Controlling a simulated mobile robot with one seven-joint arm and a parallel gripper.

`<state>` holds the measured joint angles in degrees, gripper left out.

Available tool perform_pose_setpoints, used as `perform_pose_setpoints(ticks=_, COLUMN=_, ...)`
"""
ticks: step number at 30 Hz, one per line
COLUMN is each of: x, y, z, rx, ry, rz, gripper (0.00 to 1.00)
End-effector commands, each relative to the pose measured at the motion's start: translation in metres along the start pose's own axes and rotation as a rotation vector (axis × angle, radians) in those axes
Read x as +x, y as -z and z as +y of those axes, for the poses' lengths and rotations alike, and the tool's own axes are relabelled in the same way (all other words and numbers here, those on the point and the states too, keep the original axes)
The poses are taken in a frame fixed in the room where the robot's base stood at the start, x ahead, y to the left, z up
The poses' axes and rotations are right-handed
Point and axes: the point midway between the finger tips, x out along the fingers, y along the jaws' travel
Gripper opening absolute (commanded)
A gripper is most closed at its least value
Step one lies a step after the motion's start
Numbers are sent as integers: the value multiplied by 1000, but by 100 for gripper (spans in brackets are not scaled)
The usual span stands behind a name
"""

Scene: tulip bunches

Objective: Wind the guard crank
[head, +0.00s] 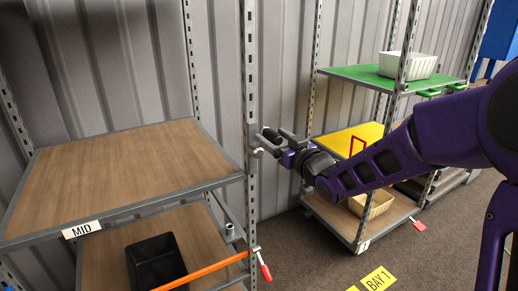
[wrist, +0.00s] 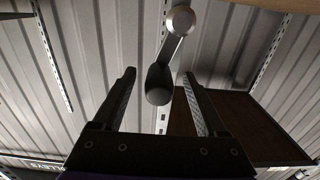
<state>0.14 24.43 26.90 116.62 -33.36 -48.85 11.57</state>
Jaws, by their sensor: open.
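The crank (wrist: 172,52) shows in the wrist view, with a round metal hub at the top and an arm running down to a dark rounded knob (wrist: 159,84). My gripper (wrist: 159,75) is open, with one finger on each side of the knob and a visible gap to each. In the head view my gripper (head: 272,142) is at the upright post of the left rack, and the crank is mostly hidden there. An orange bar (head: 205,270) crosses the front of the lower left shelf, with a red handle (head: 265,271) near its right end.
The left rack has a bare wooden shelf (head: 120,175) labelled MID and a black bin (head: 155,262) below. The right rack holds a white basket (head: 408,65) on a green shelf (head: 365,75) and a yellow shelf (head: 345,138). Open floor lies between the racks.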

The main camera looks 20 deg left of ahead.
Motion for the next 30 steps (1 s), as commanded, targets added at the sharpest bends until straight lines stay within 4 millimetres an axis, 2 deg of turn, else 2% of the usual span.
perform_pose_setpoints(ticks=5, x=-5, y=0, z=1, rx=-1, ry=-1, rz=-1, gripper=75)
perform_pose_setpoints(ticks=24, x=-66, y=-1, z=1, rx=0, ry=-2, rz=-3, gripper=75)
perform_pose_setpoints(ticks=30, x=-71, y=-1, z=1, rx=0, ry=-1, rz=-2, gripper=75)
